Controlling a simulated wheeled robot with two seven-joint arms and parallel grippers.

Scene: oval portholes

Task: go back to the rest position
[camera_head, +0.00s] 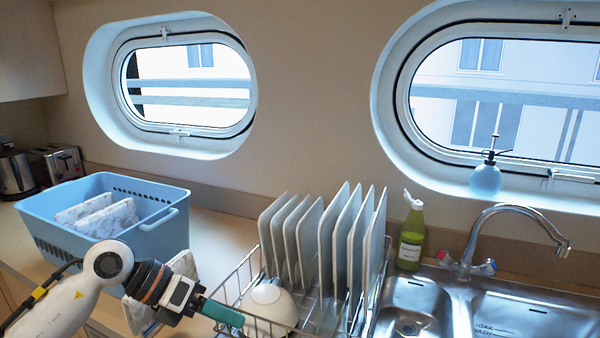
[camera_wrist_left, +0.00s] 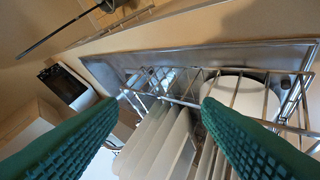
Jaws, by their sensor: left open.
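My left gripper (camera_head: 222,312) comes in from the lower left, at the left side of the wire dish rack (camera_head: 238,278). In the left wrist view its two green ribbed fingers (camera_wrist_left: 163,98) are spread apart with nothing held between them. Rack wires and white plates (camera_wrist_left: 165,135) show beyond the fingers. In the head view, several white plates (camera_head: 307,243) stand upright in the rack. A white bowl (camera_head: 266,302) lies upside down in the rack, just right of the green fingers. My right gripper is in neither view.
A blue basket (camera_head: 165,243) with folded patterned cloths (camera_head: 108,217) stands left on the counter. Another patterned cloth (camera_head: 138,314) shows partly behind my left gripper. A green bottle (camera_head: 411,240), tap (camera_head: 500,212) and steel sink (camera_head: 415,297) are right. A toaster (camera_head: 62,160) stands far left.

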